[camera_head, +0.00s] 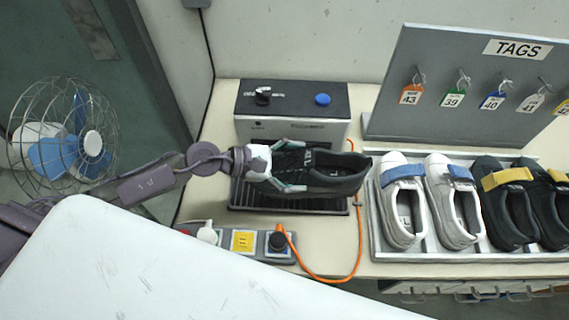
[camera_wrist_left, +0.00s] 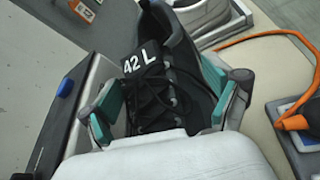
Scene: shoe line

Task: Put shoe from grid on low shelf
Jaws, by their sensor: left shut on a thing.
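A dark shoe (camera_head: 335,175) with black laces lies over the black grid (camera_head: 245,201) in front of the grey and black box. Its toe points left toward my left gripper (camera_head: 288,168), whose fingers are shut around its front part. In the left wrist view the shoe (camera_wrist_left: 163,88) shows a tongue label reading "42 L", and the teal pads of my left gripper (camera_wrist_left: 165,108) press on both its sides. Whether the sole touches the grid is hard to tell. My right gripper is not in view.
A tray (camera_head: 377,235) of several white and dark shoes stands at the right. Behind it is a TAGS board (camera_head: 450,75) with hanging tags. The box (camera_head: 292,105) backs the grid. A power strip (camera_head: 240,243) with an orange cord (camera_head: 358,240) lies in front. A fan (camera_head: 65,140) stands left.

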